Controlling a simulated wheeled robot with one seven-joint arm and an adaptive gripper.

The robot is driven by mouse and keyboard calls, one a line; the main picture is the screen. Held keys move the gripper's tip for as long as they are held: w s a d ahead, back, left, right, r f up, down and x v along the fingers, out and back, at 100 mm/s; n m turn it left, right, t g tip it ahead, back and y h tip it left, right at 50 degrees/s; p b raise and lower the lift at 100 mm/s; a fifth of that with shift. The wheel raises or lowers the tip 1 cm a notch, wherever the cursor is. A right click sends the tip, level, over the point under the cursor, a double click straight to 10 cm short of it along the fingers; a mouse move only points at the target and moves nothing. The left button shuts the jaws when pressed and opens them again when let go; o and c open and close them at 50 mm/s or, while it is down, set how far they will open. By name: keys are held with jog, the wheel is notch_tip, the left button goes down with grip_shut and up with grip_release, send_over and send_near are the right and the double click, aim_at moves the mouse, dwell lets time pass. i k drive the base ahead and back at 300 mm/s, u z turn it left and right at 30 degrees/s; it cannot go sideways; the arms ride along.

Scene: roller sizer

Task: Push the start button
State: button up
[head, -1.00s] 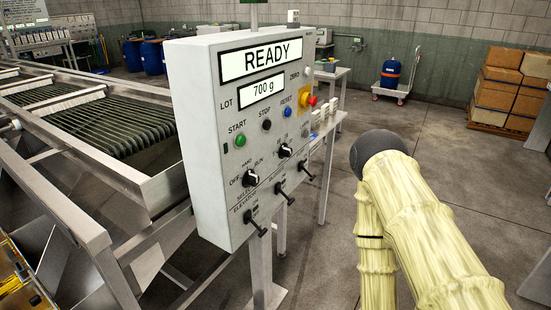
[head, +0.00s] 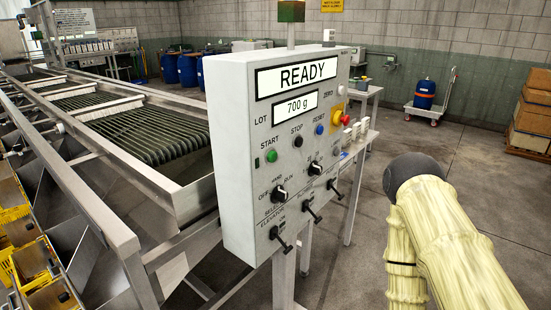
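The green start button (head: 271,156) sits under the START label on the front of a white control panel (head: 240,190). The black stop button (head: 297,141) and the blue reset button (head: 319,129) are to its right. The panel's displays (head: 297,78) read READY and LOT 700 g. My arm, in a pale yellow sleeve with a dark rounded joint, is at the lower right, apart from the panel. My gripper is not visible in this view.
Selector knobs (head: 280,194) and lever switches (head: 281,239) are lower on the panel, with a red and yellow emergency stop (head: 338,116) at its right. The roller sizer (head: 150,130) and yellow crates (head: 14,213) are left. Open floor (head: 365,265) lies right of the panel.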

aim_at(272, 156)
jog(key=u, duration=0.55)
jog(key=k, duration=1.35)
jog(key=u, duration=0.35)
jog(key=i, duration=0.65)
jog(key=u, duration=0.15)
